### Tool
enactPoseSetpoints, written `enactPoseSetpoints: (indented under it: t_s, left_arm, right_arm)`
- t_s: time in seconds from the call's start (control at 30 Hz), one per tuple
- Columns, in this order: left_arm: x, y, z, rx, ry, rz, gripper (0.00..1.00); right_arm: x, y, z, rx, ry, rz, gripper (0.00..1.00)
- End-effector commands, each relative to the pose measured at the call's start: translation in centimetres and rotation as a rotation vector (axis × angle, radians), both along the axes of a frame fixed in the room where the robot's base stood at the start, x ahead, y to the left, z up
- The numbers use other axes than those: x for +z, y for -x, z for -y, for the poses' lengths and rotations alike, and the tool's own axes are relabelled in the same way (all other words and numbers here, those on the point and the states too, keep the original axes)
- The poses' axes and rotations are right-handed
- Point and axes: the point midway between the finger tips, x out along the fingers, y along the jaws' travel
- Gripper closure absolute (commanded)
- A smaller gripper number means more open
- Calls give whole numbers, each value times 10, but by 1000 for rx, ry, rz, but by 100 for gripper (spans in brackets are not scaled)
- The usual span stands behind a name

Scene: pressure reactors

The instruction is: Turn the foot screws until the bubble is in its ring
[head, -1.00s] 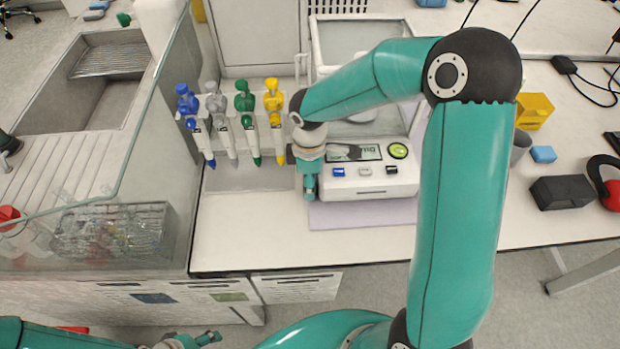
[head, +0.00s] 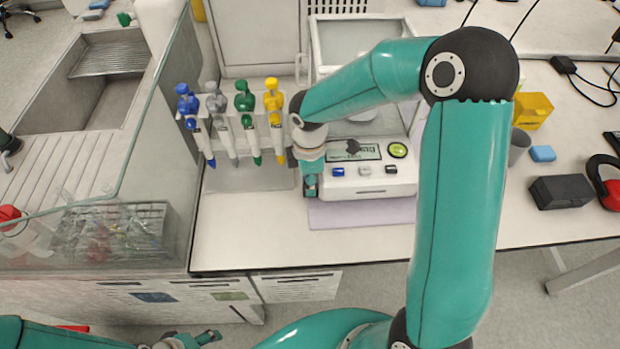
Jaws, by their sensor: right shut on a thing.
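The white balance (head: 370,187) stands on the bench, with a display and blue, white and dark buttons on its front. Its round green level (head: 397,150) is at the right of the display; the bubble is too small to place against its ring. My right gripper (head: 311,186) points down at the balance's front left corner. It is shut on a foot screw there, which the fingers and wrist hide. No other foot screw shows clearly. My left gripper (head: 208,338) is low at the bottom edge, away from the bench top; its finger opening is unclear.
A rack of several pipettes (head: 243,125) stands close left of my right gripper. A lilac mat (head: 362,213) lies under the balance. A dark box (head: 562,191) and a yellow box (head: 533,110) are to the right. The bench front is clear.

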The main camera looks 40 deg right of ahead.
Motion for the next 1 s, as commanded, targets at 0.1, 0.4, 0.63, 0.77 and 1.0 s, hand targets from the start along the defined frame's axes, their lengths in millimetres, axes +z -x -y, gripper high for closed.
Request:
enactPoseSetpoints:
  t_s: [0.1, 0.4, 0.63, 0.77, 1.0]
  left_arm:
    - [2, 0, 0, 0, 0, 0, 43]
    - [1, 0, 0, 0, 0, 0, 43]
    - [1, 0, 0, 0, 0, 0, 43]
    - [1, 0, 0, 0, 0, 0, 43]
    - [2, 0, 0, 0, 0, 0, 43]
  right_arm:
    - [1, 0, 0, 67, 0, 1, 100]
    - [0, 0, 0, 78, 0, 0, 67]
    - [0, 0, 0, 77, 0, 0, 43]
    - [0, 0, 0, 77, 0, 0, 43]
    - [10, -1, 0, 76, 1, 3, 43]
